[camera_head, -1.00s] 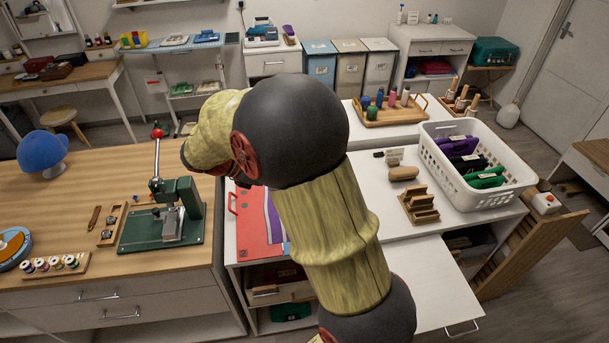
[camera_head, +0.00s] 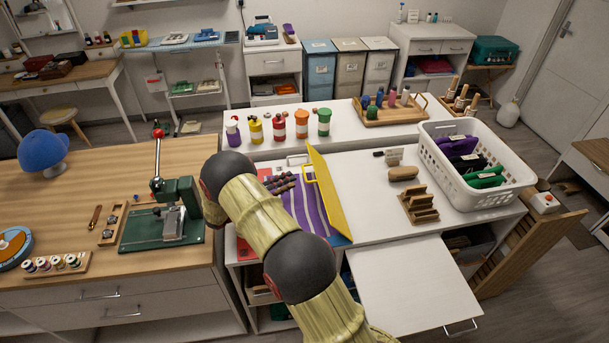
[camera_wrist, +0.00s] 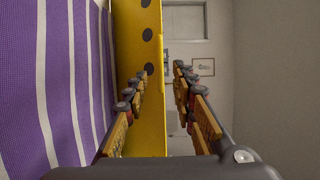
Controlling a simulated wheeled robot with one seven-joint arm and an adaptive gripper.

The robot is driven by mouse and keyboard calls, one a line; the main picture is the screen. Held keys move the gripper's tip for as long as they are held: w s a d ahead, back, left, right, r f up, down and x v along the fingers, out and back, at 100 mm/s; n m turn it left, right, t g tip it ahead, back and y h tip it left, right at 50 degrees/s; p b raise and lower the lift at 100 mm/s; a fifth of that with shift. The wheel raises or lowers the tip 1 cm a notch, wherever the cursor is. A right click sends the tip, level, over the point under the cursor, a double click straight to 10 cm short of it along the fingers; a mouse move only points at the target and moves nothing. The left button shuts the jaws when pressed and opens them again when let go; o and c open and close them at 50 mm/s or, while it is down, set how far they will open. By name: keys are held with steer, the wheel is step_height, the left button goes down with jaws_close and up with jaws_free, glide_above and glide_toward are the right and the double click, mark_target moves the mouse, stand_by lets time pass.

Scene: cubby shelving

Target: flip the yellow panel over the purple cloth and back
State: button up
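The yellow panel (camera_head: 326,192) stands steeply tilted at the right side of the purple cloth (camera_head: 309,207), which has white stripes and lies flat. My gripper (camera_head: 282,183) is over the cloth, to the left of the panel. In the wrist view, my gripper (camera_wrist: 160,70) is open, with a gap between its fingers. The yellow panel (camera_wrist: 140,45), with a row of dark holes, is partly behind the left finger, and the striped cloth (camera_wrist: 60,80) fills the left side. I cannot tell whether a finger touches the panel.
A red panel (camera_head: 245,248) lies left of the cloth, partly behind my arm. Several coloured bottles (camera_head: 279,127) stand behind. Wooden blocks (camera_head: 418,205) and a white basket (camera_head: 474,190) are to the right. A green press (camera_head: 178,215) stands to the left.

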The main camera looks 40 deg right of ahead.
mark_target(304, 173)
steer(key=d, duration=0.5)
steer(key=s+d, duration=0.1)
steer(key=d, duration=0.1)
steer(key=shift+s+d+r+b, duration=0.15)
steer(key=shift+d+b, duration=0.1)
steer(key=shift+b, duration=0.15)
jaws_close()
stand_by(0.6)
